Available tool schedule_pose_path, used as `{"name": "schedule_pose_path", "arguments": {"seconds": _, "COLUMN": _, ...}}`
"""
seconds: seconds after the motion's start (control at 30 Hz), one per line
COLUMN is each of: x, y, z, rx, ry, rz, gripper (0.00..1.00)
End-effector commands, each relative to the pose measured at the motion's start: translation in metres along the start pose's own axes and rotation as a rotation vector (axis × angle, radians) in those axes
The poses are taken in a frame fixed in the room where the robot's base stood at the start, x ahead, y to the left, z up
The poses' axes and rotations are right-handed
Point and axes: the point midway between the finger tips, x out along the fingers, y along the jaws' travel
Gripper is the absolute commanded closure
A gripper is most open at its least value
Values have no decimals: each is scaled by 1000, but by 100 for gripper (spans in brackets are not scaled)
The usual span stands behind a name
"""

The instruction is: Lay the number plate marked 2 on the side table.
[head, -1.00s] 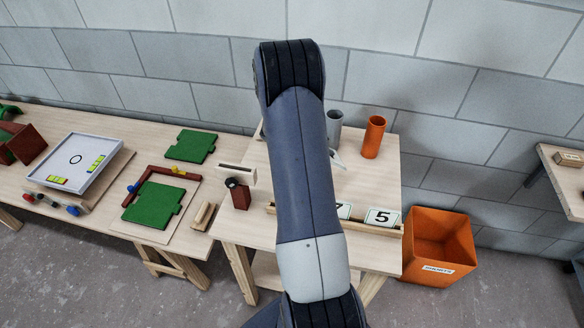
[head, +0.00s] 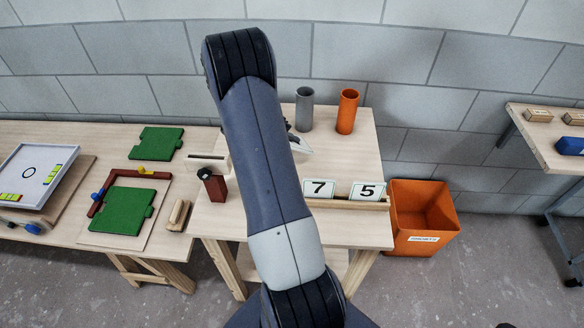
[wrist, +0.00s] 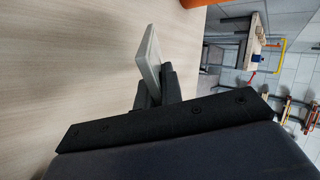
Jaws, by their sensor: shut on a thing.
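My gripper (wrist: 154,90) is shut on a thin pale plate (wrist: 150,58), which stands edge-on in the wrist view. Its face is turned away there, so I cannot read a number on it. In the head view my arm covers most of the gripper; a small pale piece (head: 303,144) shows just right of the arm, above the wooden table (head: 350,228). A plate marked 7 (head: 318,188) and a plate marked 5 (head: 367,191) stand in a wooden rack (head: 345,204) on that table. A separate table (head: 530,128) at the far right may be the side table.
A grey tube (head: 304,110) and an orange tube (head: 347,112) stand at the back of the wooden table. An orange bin (head: 420,218) is on the floor to its right. The right table carries small wooden blocks (head: 538,115) and a blue block (head: 570,146); its near-left top is bare.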

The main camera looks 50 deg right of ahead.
Motion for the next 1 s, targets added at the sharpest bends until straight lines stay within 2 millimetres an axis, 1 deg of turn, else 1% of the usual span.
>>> {"name": "schedule_pose_path", "arguments": {"seconds": 0.03, "x": 7, "y": 9, "z": 0, "rx": 0, "ry": 0, "rz": 0, "gripper": 100}}
{"name": "schedule_pose_path", "arguments": {"seconds": 0.33, "x": 27, "y": 32, "z": 0, "rx": 1, "ry": 1, "rz": 0, "gripper": 100}}
{"name": "schedule_pose_path", "arguments": {"seconds": 0.47, "x": 31, "y": 37, "z": 0, "rx": 0, "ry": 0, "rz": 0, "gripper": 100}}
{"name": "schedule_pose_path", "arguments": {"seconds": 0.73, "x": 31, "y": 37, "z": 0, "rx": 0, "ry": 0, "rz": 0, "gripper": 100}}
{"name": "schedule_pose_path", "arguments": {"seconds": 0.77, "x": 32, "y": 37, "z": 0, "rx": 0, "ry": 0, "rz": 0, "gripper": 91}}
{"name": "schedule_pose_path", "arguments": {"seconds": 0.9, "x": 32, "y": 37, "z": 0, "rx": 0, "ry": 0, "rz": 0, "gripper": 79}}
{"name": "schedule_pose_path", "arguments": {"seconds": 1.0, "x": 32, "y": 37, "z": 0, "rx": 0, "ry": 0, "rz": 0, "gripper": 78}}
